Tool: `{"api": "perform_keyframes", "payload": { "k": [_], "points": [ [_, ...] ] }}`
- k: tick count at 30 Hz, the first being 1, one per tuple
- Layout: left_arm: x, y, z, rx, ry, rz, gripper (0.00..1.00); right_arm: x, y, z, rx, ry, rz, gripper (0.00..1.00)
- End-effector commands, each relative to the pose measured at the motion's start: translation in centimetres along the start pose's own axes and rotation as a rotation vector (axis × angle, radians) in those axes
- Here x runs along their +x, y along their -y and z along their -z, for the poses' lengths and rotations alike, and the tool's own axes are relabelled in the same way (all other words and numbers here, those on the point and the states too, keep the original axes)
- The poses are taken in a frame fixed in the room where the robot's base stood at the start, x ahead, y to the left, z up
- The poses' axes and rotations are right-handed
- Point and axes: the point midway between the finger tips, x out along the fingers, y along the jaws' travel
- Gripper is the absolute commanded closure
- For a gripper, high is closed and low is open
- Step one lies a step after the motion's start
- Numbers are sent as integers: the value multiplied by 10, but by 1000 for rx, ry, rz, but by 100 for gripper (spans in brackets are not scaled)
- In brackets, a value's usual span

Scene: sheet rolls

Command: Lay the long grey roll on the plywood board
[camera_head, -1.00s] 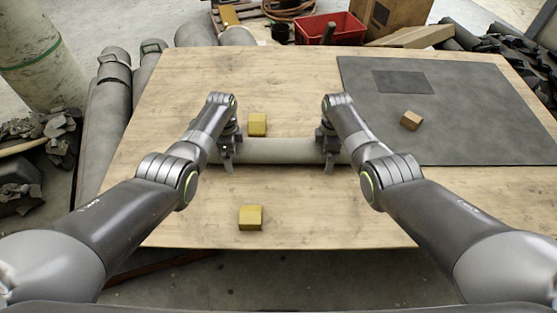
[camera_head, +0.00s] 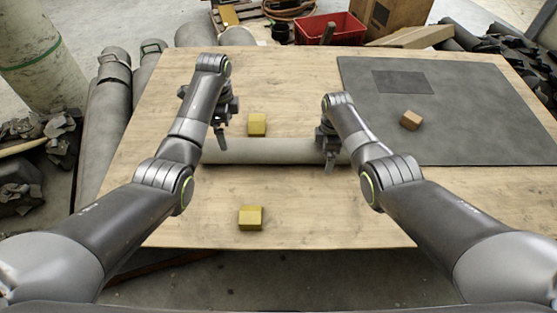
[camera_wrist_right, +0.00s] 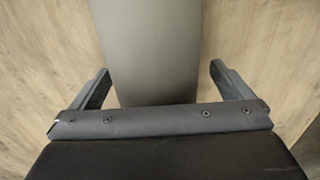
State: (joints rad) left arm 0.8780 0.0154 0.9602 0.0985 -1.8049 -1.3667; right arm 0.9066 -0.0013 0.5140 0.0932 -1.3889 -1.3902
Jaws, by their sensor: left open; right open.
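The long grey roll (camera_head: 270,151) lies flat on the plywood board (camera_head: 300,215), running left to right across its middle. Its right end is by the dark mat's left edge; I cannot tell whether they touch. My left gripper (camera_head: 220,138) is open and empty, just behind and above the roll's left end. My right gripper (camera_head: 328,160) is open at the roll's right end. In the right wrist view the grey roll (camera_wrist_right: 150,45) passes between the right gripper's (camera_wrist_right: 162,85) spread fingers, with a gap on each side.
A dark mat (camera_head: 460,120) covers the board's right part, with a small brown block (camera_head: 411,120) on it. One yellow block (camera_head: 257,125) lies behind the roll, another (camera_head: 251,217) in front. A red crate (camera_head: 330,28) stands beyond the board. The board's front is mostly clear.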

Motion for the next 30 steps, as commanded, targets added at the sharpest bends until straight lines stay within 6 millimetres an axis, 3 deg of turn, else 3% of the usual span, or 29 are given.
{"api": "perform_keyframes", "payload": {
  "k": [8,21,30],
  "points": [
    [0,0,0,0,0,0,0,-25,-1,0,1,-1,-5,0],
    [0,0,0,0,0,0,0,-98,-1,0,0,0,-5,0],
    [0,0,0,0,0,0,0,-117,0,0,0,0,-2,0]
  ]
}}
